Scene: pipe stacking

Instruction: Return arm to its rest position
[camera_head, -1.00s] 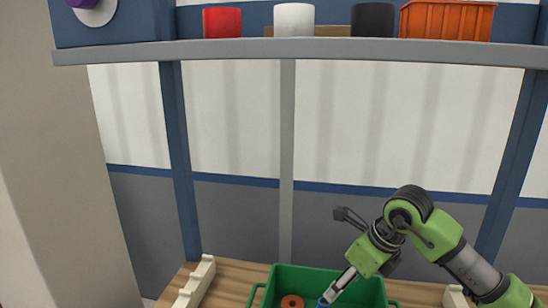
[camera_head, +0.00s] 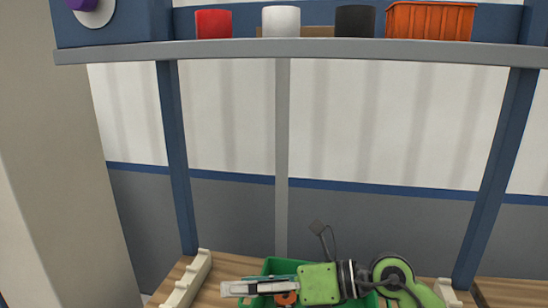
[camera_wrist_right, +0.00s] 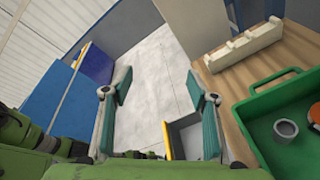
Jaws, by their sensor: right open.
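My right gripper (camera_head: 240,289) comes in from the right in the head view. It lies roughly level, pointing left, in front of the green tray (camera_head: 277,264) and hiding most of it. In the right wrist view the two fingers of the right gripper (camera_wrist_right: 158,105) stand wide apart with nothing between them. The green tray (camera_wrist_right: 255,108) is to the right of the fingers there, with a grey ring-shaped pipe piece (camera_wrist_right: 286,129) inside. An orange-brown piece (camera_head: 287,298) shows just below the gripper in the head view. My left gripper is not in view.
A cream notched rack (camera_head: 188,281) stands left on the wooden table, and another (camera_head: 447,292) at the right. A shelf (camera_head: 300,52) above holds red, white and black cylinders and an orange bin (camera_head: 428,20). A grey open box (camera_wrist_right: 185,136) is below the table edge.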

